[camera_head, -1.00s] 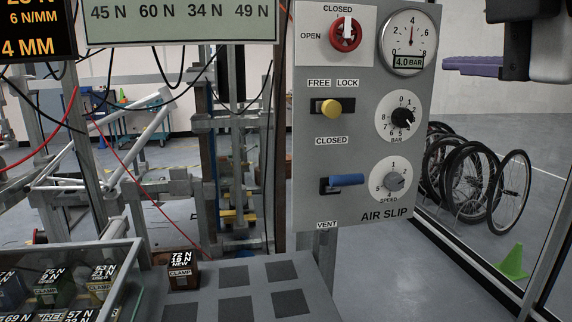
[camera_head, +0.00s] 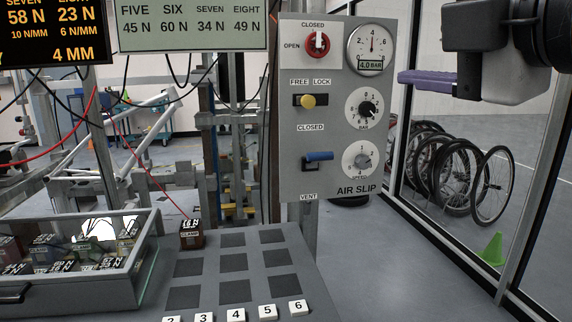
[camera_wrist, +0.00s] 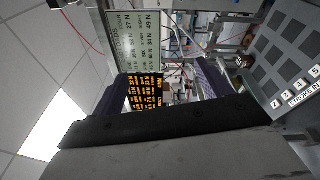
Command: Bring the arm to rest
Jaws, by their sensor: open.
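My arm's end shows at the upper right of the head view, held in the air to the right of the grey AIR SLIP panel (camera_head: 325,190). A purple finger of my gripper (camera_head: 430,78) points left toward the panel there, with a visible gap to the wheels and floor beyond. In the wrist view, the two dark purple fingers of my gripper (camera_wrist: 163,78) stand wide apart. Nothing is between them but distant background, including a display with orange figures (camera_wrist: 145,92). The gripper is open and empty.
A grey board with dark squares (camera_head: 215,290) and a small labelled clamp block (camera_head: 192,235) lies in front. A glass-sided case (camera_head: 150,265) with labelled blocks is at left. Bicycle wheels (camera_head: 490,187) and a green cone (camera_head: 492,250) stand at right beyond a framed pane.

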